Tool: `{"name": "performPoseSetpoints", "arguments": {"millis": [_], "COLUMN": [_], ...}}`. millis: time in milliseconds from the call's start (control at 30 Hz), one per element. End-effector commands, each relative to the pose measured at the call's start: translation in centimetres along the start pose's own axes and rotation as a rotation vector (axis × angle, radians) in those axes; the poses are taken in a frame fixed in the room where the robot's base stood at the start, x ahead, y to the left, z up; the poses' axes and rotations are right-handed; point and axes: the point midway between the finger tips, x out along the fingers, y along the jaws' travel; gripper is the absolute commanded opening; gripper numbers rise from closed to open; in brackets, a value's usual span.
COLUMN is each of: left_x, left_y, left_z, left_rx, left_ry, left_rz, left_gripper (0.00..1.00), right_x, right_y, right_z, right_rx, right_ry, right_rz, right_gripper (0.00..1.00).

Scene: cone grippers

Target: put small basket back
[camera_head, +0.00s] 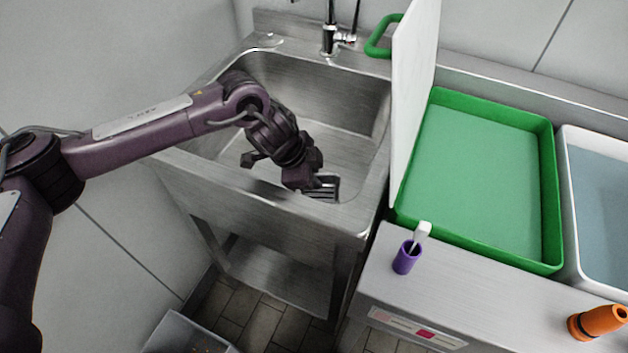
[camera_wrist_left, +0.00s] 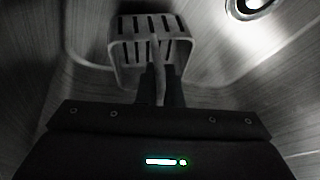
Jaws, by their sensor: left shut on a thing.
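The small basket (camera_head: 326,188) is grey with slots and shows just beyond my left gripper (camera_head: 312,180), low inside the steel sink (camera_head: 352,150). The gripper hides part of it in the head view. In the left wrist view the slotted basket (camera_wrist_left: 150,45) is in front of the fingers, and my left gripper (camera_wrist_left: 162,85) is shut on its thin middle part. I cannot tell whether the basket touches the sink floor. My right gripper is not in view.
A white board (camera_head: 412,90) stands upright at the sink's right side. A green tray (camera_head: 548,200) and a white bin (camera_head: 572,225) lie to the right. The drain (camera_wrist_left: 245,6) is near the basket.

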Motion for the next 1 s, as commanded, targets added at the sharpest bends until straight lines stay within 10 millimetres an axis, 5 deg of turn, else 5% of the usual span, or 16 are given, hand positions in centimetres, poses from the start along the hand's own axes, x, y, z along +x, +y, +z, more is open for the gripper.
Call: {"name": "performPoseSetpoints", "arguments": {"millis": [500,667,1000], "left_x": [1.66,1.55,1.18], "left_y": [0.36,0.32,0.2], "left_z": [0.64,0.61,0.47], "left_rx": [0.0,0.001,0.001], "left_ry": [0.001,0.001,0.0], "left_rz": [-0.001,-0.001,-0.002], "left_gripper": [0.0,0.27,0.28], "right_x": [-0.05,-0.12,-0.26], "right_y": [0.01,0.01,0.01], "right_z": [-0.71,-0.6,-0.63], "right_rx": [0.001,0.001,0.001], "right_ry": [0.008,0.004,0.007], "right_rz": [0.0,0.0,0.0], "right_gripper": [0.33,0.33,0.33]}}
